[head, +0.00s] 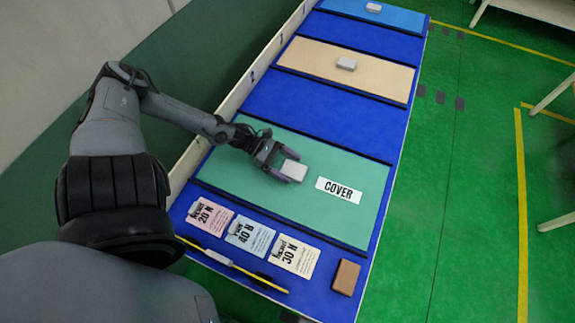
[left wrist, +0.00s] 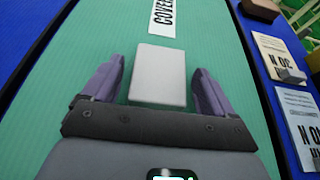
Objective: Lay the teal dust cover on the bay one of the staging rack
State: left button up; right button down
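The teal dust cover (head: 233,180) lies flat across a near section of the blue staging rack (head: 345,115), with a white label reading COVER (head: 339,190). A pale grey-white block (head: 294,170) sits on the cover; it also shows in the left wrist view (left wrist: 158,75). My left gripper (head: 284,167) is open, low over the cover, with one purple finger on each side of the block. In the left wrist view a gap shows between each finger and the block. My right gripper is not in view. I cannot read which bay is numbered one.
A beige panel (head: 310,61) and a light blue panel (head: 395,18), each with a pale block, lie farther up the rack. A bare blue bay (head: 325,112) lies between beige and teal. Pink, blue and cream cards (head: 295,257), a brown block (head: 346,277) and a yellow-black stick sit in front.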

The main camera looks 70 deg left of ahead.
pick_arm(q)
jog(key=shift+o, duration=0.9)
jog(key=shift+s, duration=0.1)
